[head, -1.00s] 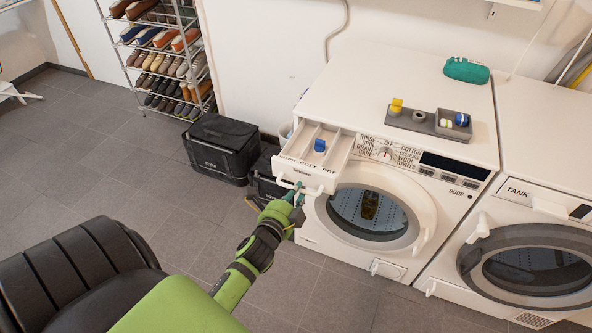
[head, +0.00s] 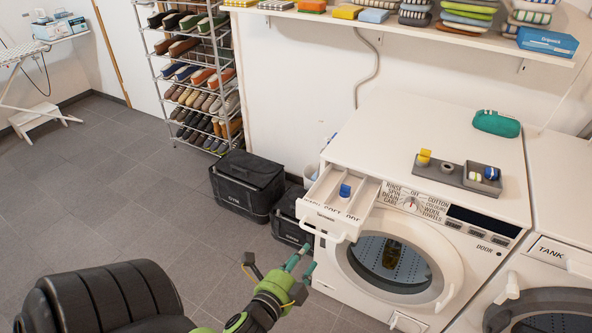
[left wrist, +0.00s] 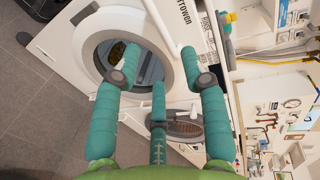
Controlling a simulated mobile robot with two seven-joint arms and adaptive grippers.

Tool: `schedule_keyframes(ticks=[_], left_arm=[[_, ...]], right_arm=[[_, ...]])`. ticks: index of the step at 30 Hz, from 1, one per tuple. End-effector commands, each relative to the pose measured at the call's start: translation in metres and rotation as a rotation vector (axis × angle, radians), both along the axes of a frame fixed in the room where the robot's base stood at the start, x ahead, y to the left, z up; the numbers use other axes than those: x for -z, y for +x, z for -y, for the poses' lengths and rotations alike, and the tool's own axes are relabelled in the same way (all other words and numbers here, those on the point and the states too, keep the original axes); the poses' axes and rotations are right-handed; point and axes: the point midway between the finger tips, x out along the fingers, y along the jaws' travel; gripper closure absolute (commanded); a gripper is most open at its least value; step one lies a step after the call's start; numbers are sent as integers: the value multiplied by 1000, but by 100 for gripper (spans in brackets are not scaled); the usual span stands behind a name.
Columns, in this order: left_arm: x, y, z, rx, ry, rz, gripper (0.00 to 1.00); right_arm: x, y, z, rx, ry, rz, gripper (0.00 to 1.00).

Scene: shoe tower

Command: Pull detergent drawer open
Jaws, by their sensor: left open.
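The detergent drawer (head: 357,209) stands pulled out from the upper left of the white washing machine (head: 455,137). A blue piece (head: 345,190) sits in one of its compartments. The white handle (head: 321,234) is on the drawer's front. My left gripper (head: 282,268), with teal fingers, is open and empty, below the handle and apart from it. In the left wrist view the spread fingers of my left gripper (left wrist: 158,72) have nothing between them; a white lettered panel (left wrist: 178,22) and the round washer door (left wrist: 103,48) lie beyond. My right gripper is not in view.
A grey tray (head: 450,177) and a green pouch (head: 497,123) lie on the washer top. Black boxes (head: 246,181) stand left of the washer. A second machine (head: 560,240) is at right. The floor at left is mostly clear.

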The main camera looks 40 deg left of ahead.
Motion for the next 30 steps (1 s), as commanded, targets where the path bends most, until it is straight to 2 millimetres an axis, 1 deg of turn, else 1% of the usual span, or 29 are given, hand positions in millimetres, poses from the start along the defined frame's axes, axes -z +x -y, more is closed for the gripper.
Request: schedule_keyframes(ticks=[1, 3, 7, 25, 26, 28, 29, 30], left_arm=[[-1, -9, 2, -2, -2, -3, 56], [-3, -17, 4, -1, -2, -2, 56], [-5, -25, 6, -1, -1, -1, 56], [-5, -27, 6, 0, -1, -1, 56], [-4, -27, 7, -1, -5, -2, 56], [6, -27, 9, -1, -32, -17, 56], [15, -27, 11, -2, -55, -29, 56], [30, -27, 15, -4, -97, -50, 56]], right_arm=[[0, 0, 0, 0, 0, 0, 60], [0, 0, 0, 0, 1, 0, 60], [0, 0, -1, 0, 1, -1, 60], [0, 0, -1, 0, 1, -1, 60], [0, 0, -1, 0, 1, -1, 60], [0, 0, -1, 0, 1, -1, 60], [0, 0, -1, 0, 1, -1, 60], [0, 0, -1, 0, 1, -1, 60]])
